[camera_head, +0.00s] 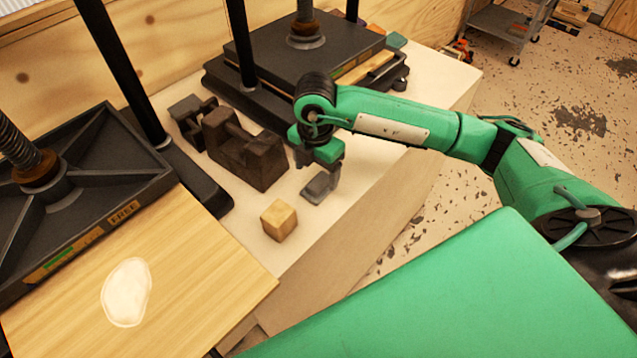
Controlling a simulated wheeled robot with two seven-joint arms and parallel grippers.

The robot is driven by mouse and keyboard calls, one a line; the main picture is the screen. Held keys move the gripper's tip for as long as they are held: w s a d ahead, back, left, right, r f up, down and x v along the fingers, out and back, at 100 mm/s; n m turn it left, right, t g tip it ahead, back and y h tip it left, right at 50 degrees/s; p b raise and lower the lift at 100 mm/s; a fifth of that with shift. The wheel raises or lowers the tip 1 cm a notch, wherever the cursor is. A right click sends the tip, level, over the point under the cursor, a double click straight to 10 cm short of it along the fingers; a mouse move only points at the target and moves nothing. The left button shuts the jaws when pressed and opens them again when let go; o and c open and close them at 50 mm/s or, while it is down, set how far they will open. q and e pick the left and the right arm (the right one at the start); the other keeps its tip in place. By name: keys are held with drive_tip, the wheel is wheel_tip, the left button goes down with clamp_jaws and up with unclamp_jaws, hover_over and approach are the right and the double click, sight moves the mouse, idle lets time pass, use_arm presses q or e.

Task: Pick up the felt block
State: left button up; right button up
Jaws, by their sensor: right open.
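A small grey block (317,188), which looks like the felt block, lies on the pale bench top near its front edge. My right gripper (319,170) is open and points down just above and behind this block. One finger partly overlaps the block in the picture, and I cannot tell whether they touch. A tan cube (279,220) that looks wooden sits apart, to the lower left of the grey block. My left gripper is not in view.
A dark brown notched block (243,148) and a dark metal piece (190,119) stand behind. Black screw presses stand at the left (75,190) and back (300,60). A wooden board (190,265) with a pale patch (126,292) lies at the lower left.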

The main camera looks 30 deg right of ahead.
sight(318, 182)
drive_tip(key=shift+d+f+p, duration=0.1)
drive_tip(key=shift+f+p, duration=0.25)
drive_tip(key=shift+f, duration=0.25)
drive_tip(key=f, duration=0.2)
drive_tip(key=f+p, duration=0.1)
drive_tip(key=shift+w+d+f, duration=0.2)
drive_tip(key=shift+d+f, duration=0.05)
drive_tip(key=shift+f, duration=0.4)
drive_tip(key=c, duration=1.1)
